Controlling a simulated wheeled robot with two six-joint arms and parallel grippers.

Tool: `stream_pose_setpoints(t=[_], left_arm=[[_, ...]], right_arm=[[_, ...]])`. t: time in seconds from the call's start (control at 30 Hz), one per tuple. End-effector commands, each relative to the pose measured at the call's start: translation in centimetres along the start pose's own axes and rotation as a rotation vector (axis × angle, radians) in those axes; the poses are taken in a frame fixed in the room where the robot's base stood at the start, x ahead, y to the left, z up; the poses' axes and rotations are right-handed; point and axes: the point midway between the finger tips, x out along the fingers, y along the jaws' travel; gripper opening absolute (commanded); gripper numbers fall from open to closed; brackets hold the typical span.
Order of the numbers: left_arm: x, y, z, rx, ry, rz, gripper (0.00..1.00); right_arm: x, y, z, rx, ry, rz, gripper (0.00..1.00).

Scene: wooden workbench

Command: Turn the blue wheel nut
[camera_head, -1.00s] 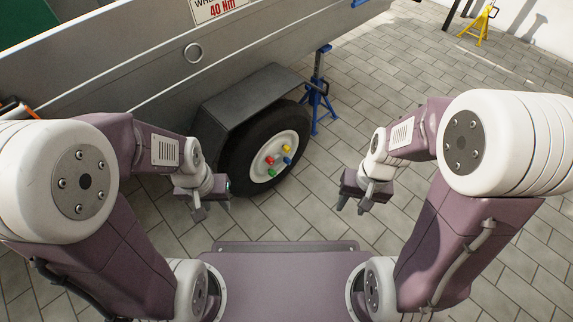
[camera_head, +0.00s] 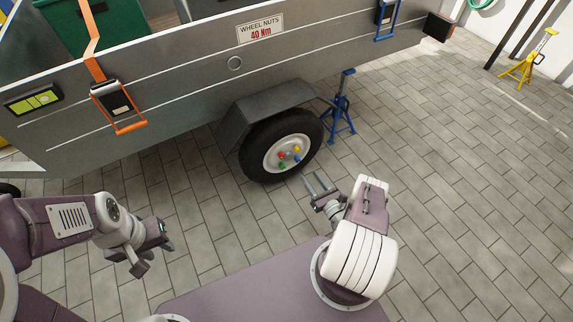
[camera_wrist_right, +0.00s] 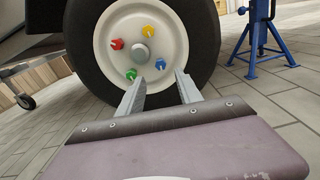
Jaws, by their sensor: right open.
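The blue wheel nut (camera_head: 297,158) is on the white wheel hub (camera_head: 272,157) of the trailer's tyre, at its lower right. In the right wrist view the blue nut (camera_wrist_right: 160,64) shows just beyond and between my fingertips, at the hub's right. My right gripper (camera_head: 313,176) is open and empty, pointing at the wheel, with a gap between it and the nut. In the wrist view its two fingers (camera_wrist_right: 159,78) stand apart below the nut. My left gripper (camera_head: 153,258) is open and empty at lower left, away from the wheel.
Red (camera_wrist_right: 117,44), yellow (camera_wrist_right: 150,32) and green (camera_wrist_right: 131,74) nuts sit around the grey centre cap (camera_wrist_right: 141,54). A blue jack stand (camera_head: 340,108) is right of the tyre. A fender (camera_head: 262,108) covers its top. Paved floor is open at right.

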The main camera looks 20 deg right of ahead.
Motion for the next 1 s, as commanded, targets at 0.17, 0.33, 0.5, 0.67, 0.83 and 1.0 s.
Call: stream_pose_setpoints(t=[0.17,0.33,0.5,0.67,0.83,1.0], left_arm=[[0.7,0.0,0.1,0.000,0.000,0.000,0.36],[2.8,-0.1,0.3,0.000,0.000,0.000,0.36],[4.4,-0.1,0.5,0.000,0.000,0.000,0.36],[5.0,-0.1,0.5,0.000,0.000,0.000,0.36],[4.9,-0.1,0.5,0.000,0.000,0.000,0.36],[4.9,-0.1,0.5,0.000,0.000,0.000,0.36]], right_arm=[[0.8,-0.1,-0.3,-0.001,0.000,0.000,0.42],[4.3,0.1,-0.7,-0.003,0.000,0.006,0.42],[7.5,0.1,-0.7,-0.001,0.001,0.005,0.42],[8.9,0.1,-0.3,0.000,0.002,0.003,0.42],[9.1,0.1,-0.1,0.002,0.003,0.001,0.42],[9.1,0.1,-0.1,0.001,0.003,0.001,0.20]])
